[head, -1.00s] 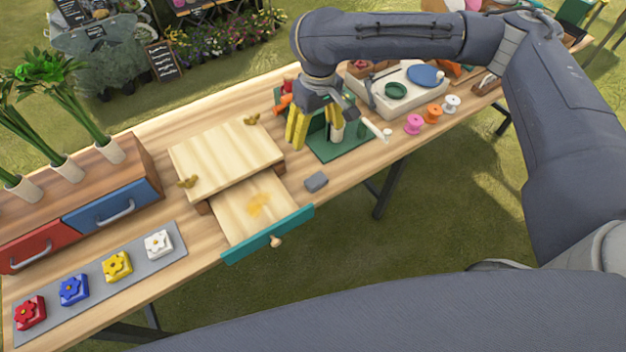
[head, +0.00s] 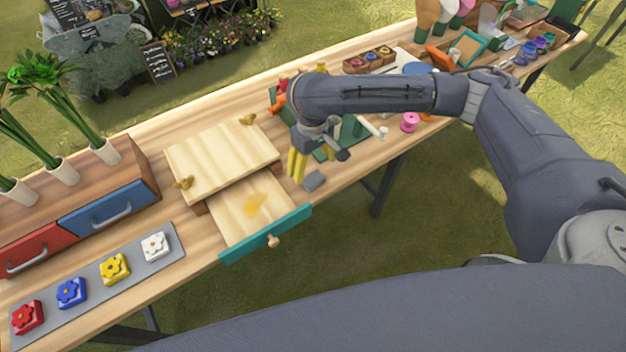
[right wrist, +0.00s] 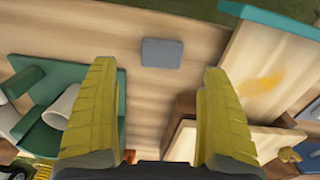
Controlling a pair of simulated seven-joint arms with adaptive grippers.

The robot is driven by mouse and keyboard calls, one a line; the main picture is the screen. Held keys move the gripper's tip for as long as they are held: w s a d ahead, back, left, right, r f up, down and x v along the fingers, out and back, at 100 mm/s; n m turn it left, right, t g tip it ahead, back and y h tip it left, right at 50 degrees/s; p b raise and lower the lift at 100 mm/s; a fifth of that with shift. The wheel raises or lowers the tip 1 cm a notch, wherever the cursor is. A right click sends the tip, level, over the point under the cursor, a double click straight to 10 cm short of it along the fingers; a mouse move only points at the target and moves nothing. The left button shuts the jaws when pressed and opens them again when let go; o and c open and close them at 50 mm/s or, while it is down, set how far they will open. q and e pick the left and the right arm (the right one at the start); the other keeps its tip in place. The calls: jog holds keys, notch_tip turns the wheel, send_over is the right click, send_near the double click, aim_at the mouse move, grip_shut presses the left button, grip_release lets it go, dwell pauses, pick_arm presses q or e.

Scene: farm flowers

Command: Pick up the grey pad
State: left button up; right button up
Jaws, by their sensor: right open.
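The grey pad (head: 314,180) is a small flat block on the wooden table, just right of the open drawer. In the right wrist view the pad (right wrist: 162,52) lies ahead of and between the two yellow fingers, apart from both. My right gripper (head: 297,170) points down just left of the pad and above the table. Its fingers are spread and empty, as the right wrist view (right wrist: 160,110) shows. My left gripper is not in view.
An open drawer with a teal front (head: 266,235) holds a yellow smudge on its floor. A wooden box top (head: 222,160) stands behind it. A green stand (head: 352,135) is to the right. A grey strip (head: 178,253) with flower blocks lies at left.

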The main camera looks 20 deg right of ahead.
aim_at(313, 178)
jog(key=shift+s+a+f, duration=0.1)
jog(key=shift+f, duration=3.15)
jog(key=shift+c, duration=0.3)
jog(key=c, duration=1)
